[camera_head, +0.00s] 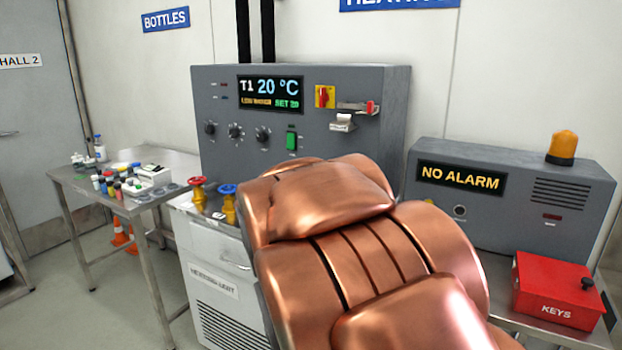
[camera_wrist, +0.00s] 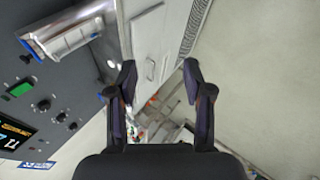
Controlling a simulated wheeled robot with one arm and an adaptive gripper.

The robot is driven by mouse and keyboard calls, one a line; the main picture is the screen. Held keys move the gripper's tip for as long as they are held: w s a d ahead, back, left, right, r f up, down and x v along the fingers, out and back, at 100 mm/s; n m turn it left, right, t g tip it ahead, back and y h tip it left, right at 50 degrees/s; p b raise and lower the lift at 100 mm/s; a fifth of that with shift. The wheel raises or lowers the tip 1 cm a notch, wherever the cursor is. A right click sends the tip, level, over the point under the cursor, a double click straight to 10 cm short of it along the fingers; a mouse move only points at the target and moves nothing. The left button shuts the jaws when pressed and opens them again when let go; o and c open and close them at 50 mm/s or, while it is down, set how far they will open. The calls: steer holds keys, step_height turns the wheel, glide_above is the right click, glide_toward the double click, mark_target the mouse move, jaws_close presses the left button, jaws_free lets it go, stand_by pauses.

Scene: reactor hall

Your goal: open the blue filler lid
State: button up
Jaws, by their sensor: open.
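My gripper (camera_wrist: 159,70) is open and empty in the wrist view, its two dark fingers apart above the floor beside a white cabinet front. A shiny metal cylindrical vessel (camera_wrist: 72,30) is at the upper left of that view, left of the fingers and apart from them. Small blue parts (camera_wrist: 29,48) show at its edge; I cannot tell whether one is the filler lid. In the head view my copper arm hides much of the cabinet top, and neither my gripper nor a clear blue lid shows there. A blue handwheel valve (camera_head: 228,190) stands beside a red one (camera_head: 198,184).
A grey control panel (camera_head: 228,150) reads 20 °C behind the white cabinet (camera_head: 213,262). A bottle table (camera_head: 72,182) stands left. A grey alarm box (camera_head: 460,161) and red keys box (camera_head: 545,283) are right. Floor (camera_wrist: 260,90) is clear right in the wrist view.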

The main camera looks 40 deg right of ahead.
steer(key=w+d+r+n+t+h+b, duration=0.2)
steer(key=w+d+r+n+t, duration=0.2)
steer(key=w+d+n, duration=0.5)
steer(key=w+d+r+n+t+h+b, duration=0.25)
steer(key=w+d+r+n, duration=0.2)
steer(key=d, duration=0.95)
steer(key=shift+w+d+f+n+t+y, duration=0.2)
steer(key=shift+w+d+n+t+y, duration=0.65)
steer(key=shift+w+n, duration=1.05)
steer(key=shift+w+d+f+n+t+y, duration=0.2)
steer(key=shift+w+d+n+t+y, duration=0.4)
steer(key=shift+w+d+n+t, duration=1.25)
steer(key=shift+w+d+f+n+t+y, duration=0.1)
steer(key=shift+w+d+f+n+y, duration=0.4)
steer(key=shift+w+n, duration=1.5)
steer(key=shift+w+d+r+n+p, duration=0.15)
steer(key=shift+w+n+p, duration=0.1)
steer(key=shift+n+p, duration=0.25)
steer(key=shift+c, duration=0.3)
jaws_close()
